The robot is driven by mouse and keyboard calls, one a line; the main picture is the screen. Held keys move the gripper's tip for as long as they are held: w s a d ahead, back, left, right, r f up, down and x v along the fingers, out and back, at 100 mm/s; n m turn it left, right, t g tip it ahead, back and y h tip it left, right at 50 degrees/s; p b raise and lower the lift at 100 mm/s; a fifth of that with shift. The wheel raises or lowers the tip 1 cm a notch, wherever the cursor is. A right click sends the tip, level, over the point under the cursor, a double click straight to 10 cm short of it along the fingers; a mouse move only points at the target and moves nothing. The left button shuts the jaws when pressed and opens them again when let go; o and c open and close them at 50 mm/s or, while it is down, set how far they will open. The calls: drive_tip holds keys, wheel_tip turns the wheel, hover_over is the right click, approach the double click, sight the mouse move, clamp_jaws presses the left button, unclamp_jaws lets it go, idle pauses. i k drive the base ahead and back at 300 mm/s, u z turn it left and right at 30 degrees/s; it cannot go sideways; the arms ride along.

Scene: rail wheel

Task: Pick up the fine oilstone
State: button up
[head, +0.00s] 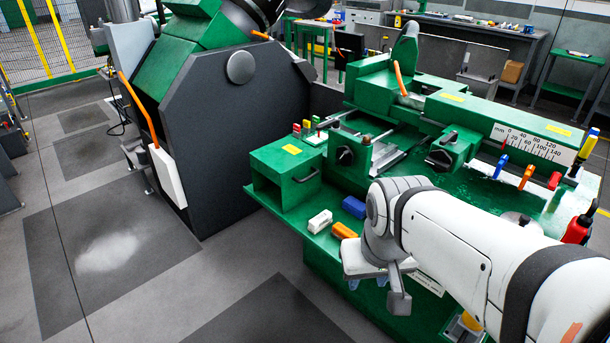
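Three small blocks lie on the green ledge at the front of the machine in the head view: a white one (320,221), a blue one (354,207) and an orange one (344,231). No readable marking shows which is the fine oilstone. My gripper (368,283) hangs just right of and nearer than the orange block, pointing down. Two bluish fingertips show below its pale body, apart, with nothing visible between them. The blocks are not in its grasp. My wrist and arm hide part of the ledge to the right.
The green machine (285,170) with an open-fronted box stands behind the blocks. Coloured handles and a red bottle (577,230) are at the right. The dark machine housing (235,140) rises at the left. Floor in front is clear.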

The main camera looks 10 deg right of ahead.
sight(319, 222)
drive_tip(key=z, duration=0.05)
drive_tip(key=i, duration=0.95)
drive_tip(key=u, duration=0.05)
